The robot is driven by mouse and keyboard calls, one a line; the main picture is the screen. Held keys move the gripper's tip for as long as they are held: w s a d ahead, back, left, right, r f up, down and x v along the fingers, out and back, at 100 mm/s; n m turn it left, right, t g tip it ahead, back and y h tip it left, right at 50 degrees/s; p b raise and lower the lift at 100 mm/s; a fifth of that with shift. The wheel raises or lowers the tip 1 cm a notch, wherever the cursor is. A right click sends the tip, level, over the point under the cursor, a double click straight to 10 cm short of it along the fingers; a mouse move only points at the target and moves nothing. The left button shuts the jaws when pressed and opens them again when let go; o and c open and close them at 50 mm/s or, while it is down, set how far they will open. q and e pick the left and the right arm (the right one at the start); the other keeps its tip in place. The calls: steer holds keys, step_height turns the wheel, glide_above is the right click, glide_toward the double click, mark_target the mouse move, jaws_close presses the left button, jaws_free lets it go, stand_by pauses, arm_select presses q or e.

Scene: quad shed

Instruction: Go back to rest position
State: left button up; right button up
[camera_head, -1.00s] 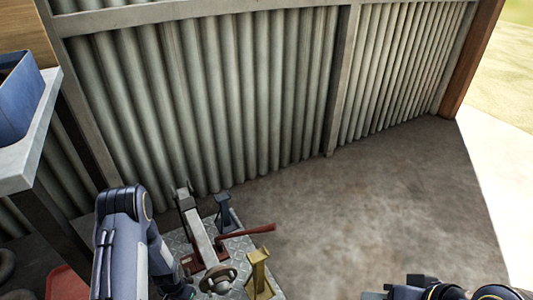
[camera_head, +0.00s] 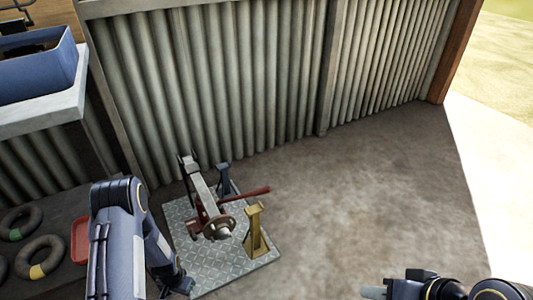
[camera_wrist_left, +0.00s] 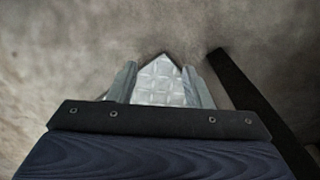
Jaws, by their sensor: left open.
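My left arm comes in at the lower left of the head view, its gripper (camera_head: 184,284) low beside the left edge of a metal tread plate. In the left wrist view the left gripper (camera_wrist_left: 163,84) shows two grey fingers apart, with nothing held between them. A pale, tread-patterned corner shows between the fingers, beyond them. My right gripper (camera_head: 376,292) is at the bottom edge of the head view, right of centre, over bare floor. It is partly cut off, and I cannot tell whether its fingers are apart.
The tread plate (camera_head: 205,272) carries a floor jack (camera_head: 203,195), a yellow stand (camera_head: 255,232) and a blue stand (camera_head: 223,180). A shelf with a blue bin (camera_head: 38,72), rings (camera_head: 40,258) and a red tray (camera_head: 80,240) are at left. Floor at right is clear.

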arm_select(q)
step_height(320, 180, up, 28)
steer(key=d+f+n+t+h, duration=0.1)
steer(key=d+n+t+h, duration=0.1)
steer(key=n, duration=0.1)
steer(key=s+d+r+n+t+h, duration=0.1)
steer(key=s+d+r+t, duration=0.15)
steer(key=s+r, duration=0.65)
steer(key=s+d+r+t+h, duration=0.1)
steer(key=s+d+r, duration=0.2)
steer(key=s+r, duration=0.55)
step_height(320, 180, up, 38)
steer(key=p, duration=3.8)
steer(key=shift+s+d+f+p, duration=0.2)
steer(key=shift+s+d+p, duration=0.05)
steer(key=shift+s+p, duration=0.15)
